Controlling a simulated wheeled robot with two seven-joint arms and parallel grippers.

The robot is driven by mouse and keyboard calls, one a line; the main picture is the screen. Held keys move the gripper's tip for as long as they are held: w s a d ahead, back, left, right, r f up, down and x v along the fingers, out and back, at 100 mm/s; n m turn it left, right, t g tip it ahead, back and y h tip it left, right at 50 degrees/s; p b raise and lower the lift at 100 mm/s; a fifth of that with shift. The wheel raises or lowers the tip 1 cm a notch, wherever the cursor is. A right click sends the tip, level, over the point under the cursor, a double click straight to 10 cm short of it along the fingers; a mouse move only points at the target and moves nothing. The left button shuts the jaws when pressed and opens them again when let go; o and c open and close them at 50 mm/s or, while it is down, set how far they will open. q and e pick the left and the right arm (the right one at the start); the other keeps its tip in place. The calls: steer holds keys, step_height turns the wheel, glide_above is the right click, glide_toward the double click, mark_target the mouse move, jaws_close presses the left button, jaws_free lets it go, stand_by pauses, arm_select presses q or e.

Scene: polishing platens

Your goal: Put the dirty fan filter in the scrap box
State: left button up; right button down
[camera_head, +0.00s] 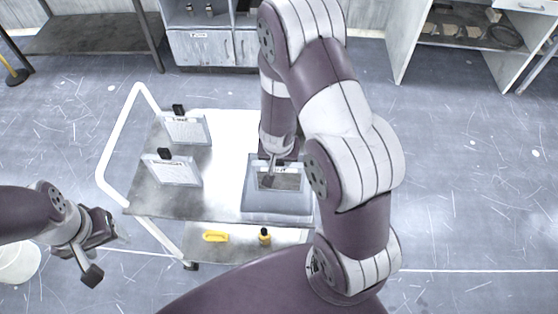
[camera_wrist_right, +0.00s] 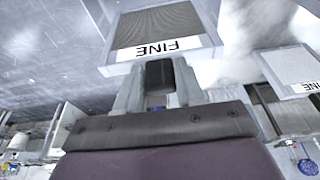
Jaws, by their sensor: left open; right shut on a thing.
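My right gripper (camera_wrist_right: 158,76) is shut on the black handle of a framed filter (camera_wrist_right: 160,25) with dark grey mesh and a FINE label. In the head view this filter (camera_head: 280,180) is over or inside a grey open box (camera_head: 277,212) at the cart's right end; I cannot tell whether it touches the bottom. My right arm partly hides it. Two other framed filters, one farther back (camera_head: 186,130) and one nearer (camera_head: 172,172), stand on the cart with black handles upward. My left gripper (camera_head: 107,254) is open and empty, left of the cart.
The white-railed cart (camera_head: 225,165) has bare top between the filters and the box. Its lower shelf holds a yellow item (camera_head: 215,236) and a small dark-and-yellow bottle (camera_head: 264,237). A white bucket (camera_head: 18,262) stands at left. Cabinets (camera_head: 205,47) line the back.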

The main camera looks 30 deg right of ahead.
steer(key=shift+w+r, duration=0.1)
steer(key=shift+w, duration=0.05)
steer(key=shift+w+a+f, duration=0.1)
steer(key=shift+f, duration=0.1)
steer(key=c, duration=0.7)
jaws_free()
steer(key=shift+r, duration=0.1)
steer(key=s+a+r+n+y+p, duration=0.1)
steer(key=s+a+r+p, duration=0.2)
steer(key=r, duration=0.5)
steer(key=a+r+n+y+p, duration=0.1)
steer(key=a+r+n+p, duration=0.15)
steer(key=r+p, duration=0.4)
steer(key=s+r+n+g+b, duration=0.1)
steer(key=s+r+n, duration=0.2)
steer(key=s+r, duration=0.3)
steer(key=shift+d+r+b, duration=0.2)
steer(key=shift+r+b, duration=0.15)
steer(key=shift+r, duration=0.1)
